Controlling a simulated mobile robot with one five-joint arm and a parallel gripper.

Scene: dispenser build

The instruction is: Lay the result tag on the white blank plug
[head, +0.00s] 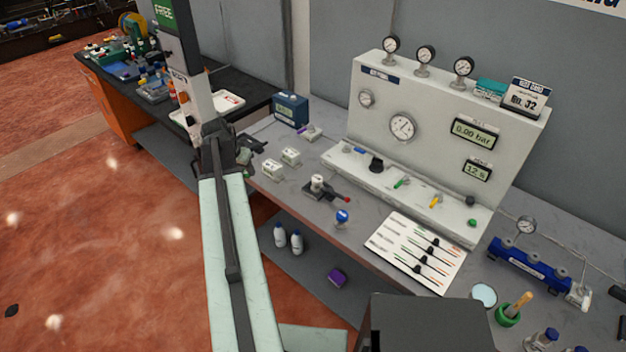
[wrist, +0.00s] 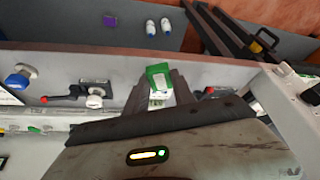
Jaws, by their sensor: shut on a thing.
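My gripper (wrist: 158,88) is shut on a small green tag (wrist: 160,76) with a white patch, which shows between the dark fingers in the wrist view. In the head view my gripper (head: 252,150) is over the front left edge of the grey bench, partly hidden by my arm. Small white blocks (head: 271,169) and (head: 291,156) stand on the bench just right of it. A white-topped fitting (head: 317,183) stands farther right, beside a red-tipped lever; it also shows in the wrist view (wrist: 95,98). I cannot tell which white piece is the blank plug.
A blue-topped fitting (head: 342,217) stands near the bench's front edge. A gauge panel (head: 430,125) rises at the back. A white printed card (head: 415,252) lies to the right. White bottles (head: 280,236) and a purple item (head: 337,278) sit on the lower shelf.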

